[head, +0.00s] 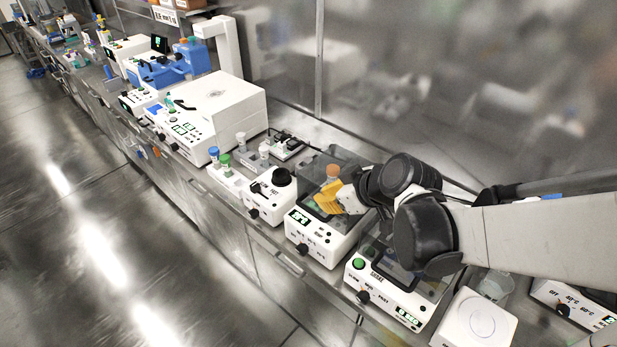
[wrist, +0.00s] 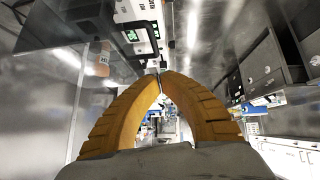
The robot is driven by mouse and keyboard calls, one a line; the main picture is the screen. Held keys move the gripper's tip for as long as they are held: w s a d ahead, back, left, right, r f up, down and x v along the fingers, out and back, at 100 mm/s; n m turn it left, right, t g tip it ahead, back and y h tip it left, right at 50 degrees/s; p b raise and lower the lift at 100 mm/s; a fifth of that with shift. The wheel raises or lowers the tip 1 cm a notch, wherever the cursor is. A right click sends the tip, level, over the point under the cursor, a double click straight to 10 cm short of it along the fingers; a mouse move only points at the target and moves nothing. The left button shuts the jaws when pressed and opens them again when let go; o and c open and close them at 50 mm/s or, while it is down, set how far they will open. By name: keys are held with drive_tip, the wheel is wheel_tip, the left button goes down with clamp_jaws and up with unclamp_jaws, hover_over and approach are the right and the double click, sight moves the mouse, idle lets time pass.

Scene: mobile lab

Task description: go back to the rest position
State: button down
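My gripper (head: 338,198) has yellow-orange fingers and is over the white instrument with a green display (head: 320,235). In the wrist view the two fingertips (wrist: 162,73) meet, with nothing visible between them. The gripper is shut and empty. An orange-capped container (head: 333,171) is just behind the fingers in the head view, its lower part hidden. It also shows left of the fingers in the wrist view (wrist: 103,56), apart from them. My arm reaches in from the right.
A white instrument with a green knob (head: 390,290) stands below my arm. To the left are a small black-knobbed device (head: 270,195), green-capped (head: 225,160) and blue-capped bottles (head: 214,153), and a large white machine (head: 220,105). A wall panel runs behind the bench. The floor (head: 110,230) is clear.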

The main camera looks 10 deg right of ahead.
drive_tip(key=s+d+m+h+b, duration=0.3)
drive_tip(key=s+m+b, duration=0.4)
drive_tip(key=s, duration=0.6)
drive_tip(key=shift+d+f+m+g+h, duration=0.3)
drive_tip(key=shift+m+h, duration=0.1)
drive_tip(key=shift+h, duration=0.3)
